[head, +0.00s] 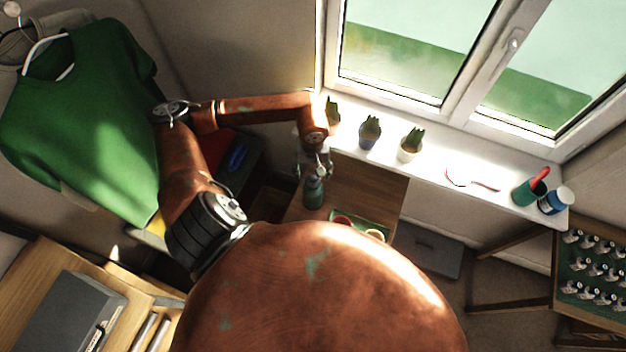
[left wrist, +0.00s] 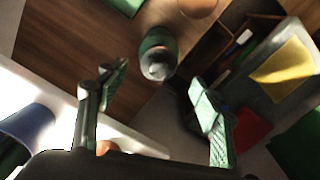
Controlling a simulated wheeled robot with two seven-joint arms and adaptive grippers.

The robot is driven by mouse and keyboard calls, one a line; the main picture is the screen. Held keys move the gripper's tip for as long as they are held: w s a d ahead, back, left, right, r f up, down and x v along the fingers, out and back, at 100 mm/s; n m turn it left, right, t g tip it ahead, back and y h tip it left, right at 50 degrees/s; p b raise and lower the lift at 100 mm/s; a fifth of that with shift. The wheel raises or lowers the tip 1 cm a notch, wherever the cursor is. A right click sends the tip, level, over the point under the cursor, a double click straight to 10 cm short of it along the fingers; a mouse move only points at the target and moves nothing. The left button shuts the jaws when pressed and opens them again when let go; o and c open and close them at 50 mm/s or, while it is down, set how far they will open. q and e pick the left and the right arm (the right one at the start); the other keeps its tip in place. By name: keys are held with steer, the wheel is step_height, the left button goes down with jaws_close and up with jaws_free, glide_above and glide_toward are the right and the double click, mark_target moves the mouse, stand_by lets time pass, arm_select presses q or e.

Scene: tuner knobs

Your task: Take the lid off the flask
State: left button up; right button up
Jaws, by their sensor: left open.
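The flask (head: 313,192) is dark green and stands on a small wooden table (head: 380,186) below the windowsill. In the left wrist view the flask (left wrist: 158,52) shows from above, with a grey rounded lid (left wrist: 156,68) on its top. My left gripper (head: 315,172) is just above the flask in the head view. In the left wrist view my left gripper (left wrist: 160,98) has its fingers wide apart, with nothing between them; the flask lies beyond the fingertips. My right gripper is not in view.
A green tray (head: 372,222) with cups is beside the flask, partly hidden by my body. Potted plants (head: 369,132) line the windowsill (head: 450,160) behind the table. A green shirt (head: 85,110) hangs at left. A rack of small knobs (head: 595,268) stands at far right.

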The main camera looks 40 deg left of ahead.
mark_target(313, 178)
arm_select(q)
step_height(313, 178, down, 4)
steer(key=shift+w+f+p, duration=0.1)
steer(key=shift+p, duration=0.3)
steer(key=shift+c, duration=0.3)
steer(key=c, duration=1)
